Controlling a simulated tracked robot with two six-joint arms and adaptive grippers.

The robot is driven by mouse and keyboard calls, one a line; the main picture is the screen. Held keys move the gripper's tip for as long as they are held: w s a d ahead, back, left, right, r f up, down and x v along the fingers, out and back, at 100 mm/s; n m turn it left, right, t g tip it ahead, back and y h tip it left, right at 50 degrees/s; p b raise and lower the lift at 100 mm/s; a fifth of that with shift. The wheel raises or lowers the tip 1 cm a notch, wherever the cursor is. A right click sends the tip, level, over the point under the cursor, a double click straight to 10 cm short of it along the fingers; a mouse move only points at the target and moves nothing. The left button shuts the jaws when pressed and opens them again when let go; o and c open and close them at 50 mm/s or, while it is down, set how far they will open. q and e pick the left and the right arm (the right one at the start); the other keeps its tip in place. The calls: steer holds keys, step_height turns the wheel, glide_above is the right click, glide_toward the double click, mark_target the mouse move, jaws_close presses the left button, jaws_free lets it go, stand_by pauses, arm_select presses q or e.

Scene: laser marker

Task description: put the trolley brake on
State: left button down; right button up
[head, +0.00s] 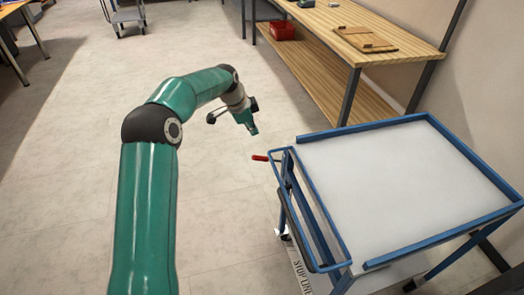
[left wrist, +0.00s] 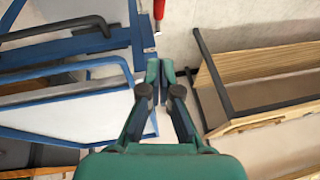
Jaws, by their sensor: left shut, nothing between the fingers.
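The trolley (head: 400,165) has a blue frame and a white top and stands at the right of the head view. A small red-ended lever (head: 260,158) sticks out at its far left corner, beside the blue push handle. The red piece also shows at the top edge of the left wrist view (left wrist: 158,11). My left gripper (head: 251,128) is shut and empty, in the air beyond the lever and apart from it in the picture. In the left wrist view its fingertips (left wrist: 159,72) are together, between the trolley and the wooden bench. My right gripper is not in view.
A wooden workbench (head: 345,42) with a lower shelf stands behind the trolley, with a board (head: 365,39) on top and a red box (head: 283,29) below. Another trolley (head: 125,15) stands far back. The floor at the left is clear.

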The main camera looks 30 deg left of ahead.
arm_select(q)
glide_above(264, 157)
steer(key=d, duration=0.1)
step_height(264, 157, down, 10)
steer(key=shift+s+a+f, duration=0.25)
steer(key=shift+a+f, duration=0.05)
steer(key=shift+f, duration=0.35)
steer(key=shift+s+a+f, duration=0.25)
steer(key=shift+f, duration=0.35)
steer(key=shift+s+a+f, duration=0.1)
steer(key=shift+a+f, duration=0.15)
steer(key=shift+f, duration=0.25)
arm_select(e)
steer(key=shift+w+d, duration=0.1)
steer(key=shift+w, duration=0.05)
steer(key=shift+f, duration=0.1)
